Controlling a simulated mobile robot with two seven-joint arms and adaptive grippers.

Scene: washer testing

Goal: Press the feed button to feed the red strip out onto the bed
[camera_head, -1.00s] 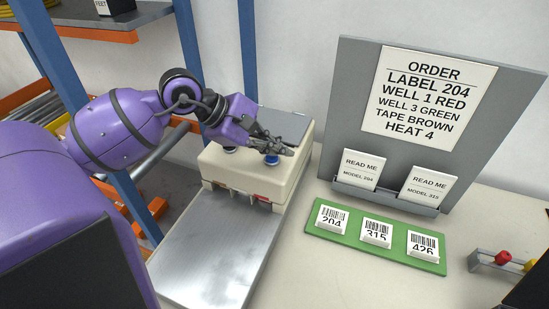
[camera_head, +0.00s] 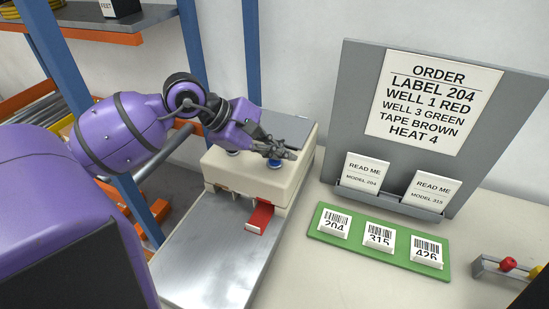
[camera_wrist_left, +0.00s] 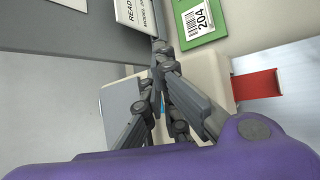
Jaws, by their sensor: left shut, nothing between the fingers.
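The cream feeder machine (camera_head: 222,168) stands at the head of the metal bed (camera_head: 200,255). My left gripper (camera_head: 287,153) is shut and empty, fingertips at the right button. The fingers partly hide the button, so I cannot tell whether they touch it. My right gripper is not in view.
A grey order board (camera_head: 354,100) with two READ ME cards stands behind. A green tray (camera_head: 322,237) with barcode labels 204, 315 and 426 lies right of the machine. Blue rack posts (camera_head: 251,50) stand behind my arm. A small rack (camera_head: 500,268) is at far right.

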